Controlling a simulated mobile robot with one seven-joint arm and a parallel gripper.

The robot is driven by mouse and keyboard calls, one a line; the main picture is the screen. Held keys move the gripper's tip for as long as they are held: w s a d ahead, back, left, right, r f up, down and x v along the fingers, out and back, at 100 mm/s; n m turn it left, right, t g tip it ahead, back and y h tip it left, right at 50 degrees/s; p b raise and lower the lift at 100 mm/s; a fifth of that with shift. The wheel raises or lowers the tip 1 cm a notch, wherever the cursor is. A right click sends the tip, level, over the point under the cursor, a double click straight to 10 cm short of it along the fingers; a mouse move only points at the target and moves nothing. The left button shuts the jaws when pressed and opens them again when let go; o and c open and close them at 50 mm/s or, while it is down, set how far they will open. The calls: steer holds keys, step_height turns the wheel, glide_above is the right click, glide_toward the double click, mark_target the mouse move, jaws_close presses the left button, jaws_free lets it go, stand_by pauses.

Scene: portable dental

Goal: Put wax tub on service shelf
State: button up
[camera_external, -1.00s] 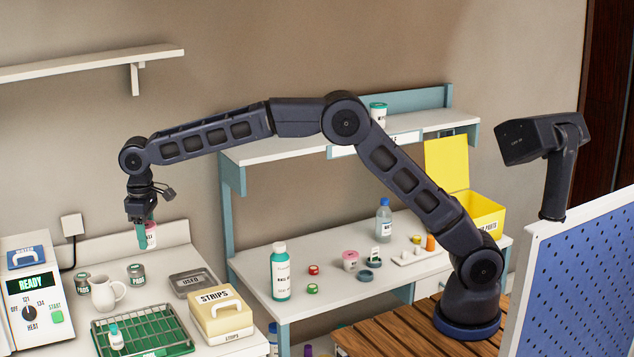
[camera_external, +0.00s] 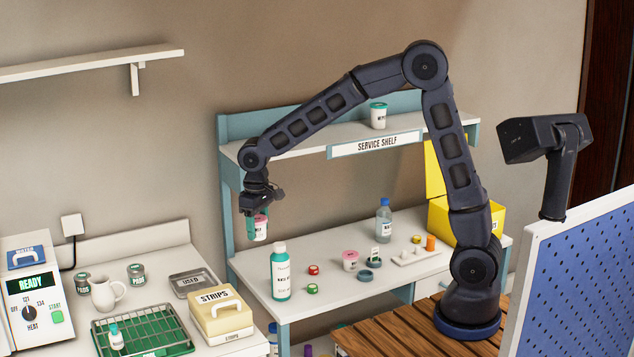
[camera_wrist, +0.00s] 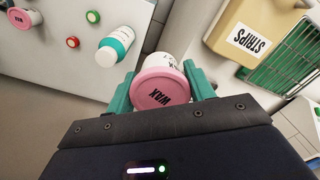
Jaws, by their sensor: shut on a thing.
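The wax tub (camera_wrist: 160,92) is white with a pink lid marked WAX. In the wrist view it sits between the two green fingers of my gripper (camera_wrist: 163,95), which is shut on it. In the external view my gripper (camera_external: 257,222) holds the tub (camera_external: 260,229) in the air, above the far left part of the lower table and below the shelf's top. The service shelf (camera_external: 295,140) is a pale board with blue-green ends and a front label. A white tub with a green lid (camera_external: 378,116) stands on it.
A strips box (camera_external: 220,315) is at left. The shelf's left part is clear.

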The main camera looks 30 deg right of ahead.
steer(key=s+d+f, duration=0.2)
steer(key=d, duration=0.1)
steer(key=m, duration=1.4)
glide_toward(386, 251)
steer(key=shift+f, duration=2.95)
steer(key=shift+s+f, duration=0.1)
steer(key=o, duration=1)
